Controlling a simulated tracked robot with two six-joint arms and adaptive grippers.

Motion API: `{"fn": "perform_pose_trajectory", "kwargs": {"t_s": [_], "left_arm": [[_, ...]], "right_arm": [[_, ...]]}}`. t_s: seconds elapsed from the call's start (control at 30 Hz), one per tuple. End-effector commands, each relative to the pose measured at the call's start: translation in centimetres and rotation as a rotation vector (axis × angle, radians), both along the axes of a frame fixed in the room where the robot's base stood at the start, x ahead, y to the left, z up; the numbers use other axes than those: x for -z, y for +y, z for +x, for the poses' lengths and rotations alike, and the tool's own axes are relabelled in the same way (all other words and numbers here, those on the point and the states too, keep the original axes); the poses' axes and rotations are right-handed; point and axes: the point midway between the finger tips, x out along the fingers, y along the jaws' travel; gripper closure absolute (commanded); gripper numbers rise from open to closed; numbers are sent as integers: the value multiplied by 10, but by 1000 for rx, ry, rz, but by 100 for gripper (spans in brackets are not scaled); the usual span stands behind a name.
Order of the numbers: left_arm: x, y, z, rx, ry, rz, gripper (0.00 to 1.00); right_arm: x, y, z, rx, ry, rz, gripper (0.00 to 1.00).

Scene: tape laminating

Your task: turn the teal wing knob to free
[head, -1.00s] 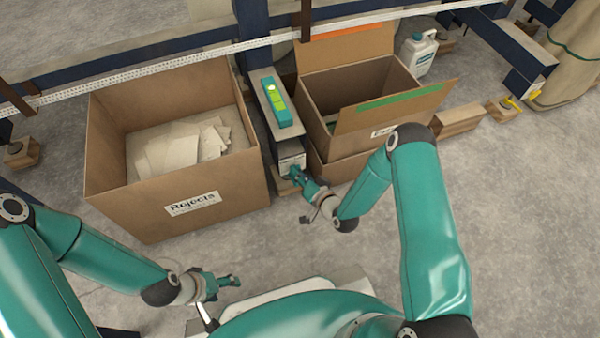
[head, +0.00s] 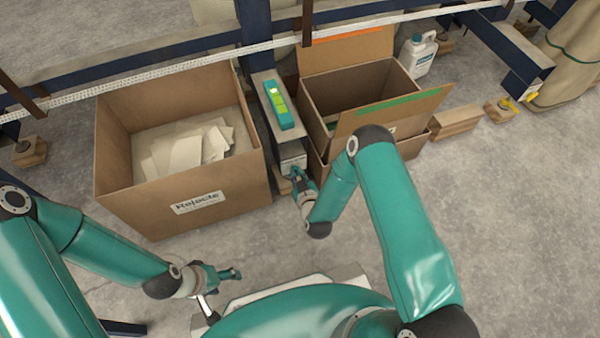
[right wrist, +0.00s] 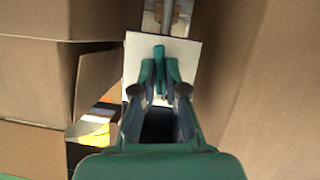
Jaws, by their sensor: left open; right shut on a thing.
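The teal wing knob (right wrist: 159,55) shows in the right wrist view against a white plate (right wrist: 184,58). My right gripper (right wrist: 160,75) is shut on the knob, with one finger on each side of it. In the head view my right gripper (head: 297,173) is at the front end of the grey post unit (head: 270,110), and the knob is hidden there by the gripper. My left gripper (head: 232,274) is open and empty at the lower left, well away from the knob.
A cardboard rejects box (head: 197,201) with pale sheets stands left of the unit. Another open box (head: 345,62) stands close on its right. A teal device with lit green parts (head: 279,104) sits on top of the unit. Bare floor lies at the right.

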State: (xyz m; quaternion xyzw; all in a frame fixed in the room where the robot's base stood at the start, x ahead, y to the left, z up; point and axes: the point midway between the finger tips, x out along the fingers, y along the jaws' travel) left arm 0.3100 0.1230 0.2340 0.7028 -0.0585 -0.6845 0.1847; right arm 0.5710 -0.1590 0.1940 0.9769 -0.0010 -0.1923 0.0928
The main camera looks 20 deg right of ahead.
Motion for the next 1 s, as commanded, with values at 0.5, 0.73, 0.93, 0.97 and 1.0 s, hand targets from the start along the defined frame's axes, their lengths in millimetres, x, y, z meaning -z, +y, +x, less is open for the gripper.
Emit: {"fn": "perform_pose_trajectory", "kwargs": {"t_s": [0.5, 0.73, 0.93, 0.97, 1.0], "left_arm": [[5, 0, 0, 0, 0, 0, 34], [8, 0, 0, 0, 0, 0, 34], [8, 0, 0, 0, 0, 0, 34], [8, 0, 0, 0, 0, 0, 34], [9, 0, 0, 0, 0, 0, 34]], "right_arm": [[5, 4, 0, -1, -11, -448, 100], [5, 4, 0, -1, -15, -564, 100], [5, 4, 0, -2, -15, -609, 100], [5, 4, 0, -2, -16, -612, 100], [5, 4, 0, -2, -16, -615, 100]]}}
